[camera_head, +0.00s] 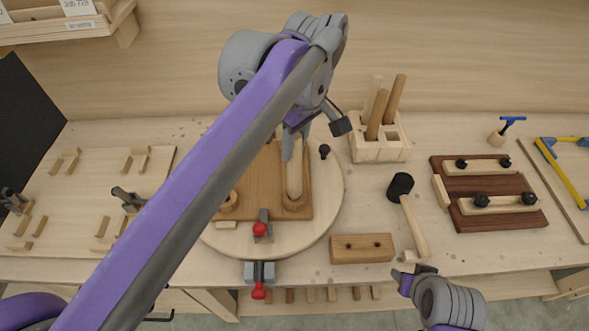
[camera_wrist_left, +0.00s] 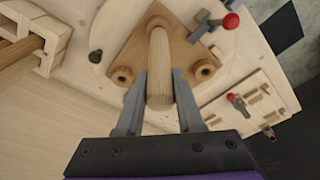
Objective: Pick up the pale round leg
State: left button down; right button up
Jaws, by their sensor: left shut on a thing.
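The pale round leg (camera_head: 294,180) stands at the near right corner of a brown board (camera_head: 266,165), its foot at a round socket. In the left wrist view the leg (camera_wrist_left: 159,65) rises towards the camera between my fingers. My left gripper (camera_head: 297,142) is shut on the leg's upper part from above; it also shows in the left wrist view (camera_wrist_left: 158,92). The arm hides part of the board. My right gripper (camera_head: 413,278) is at the table's front edge, away from the leg; its jaws are unclear.
The board lies on a round pale disc (camera_head: 328,215) with a red-tipped clamp (camera_head: 262,228). A block (camera_head: 380,151) holding several rods stands behind right. A mallet (camera_head: 411,210) and a brown block (camera_head: 361,248) lie to the right. Clamped dark boards (camera_head: 490,165) lie farther right.

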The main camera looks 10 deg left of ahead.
dwell(0.5)
pick_arm(q)
notch_tip(320, 180, up, 10)
jog(key=shift+r+p, duration=0.1)
jog(key=shift+p, duration=0.4)
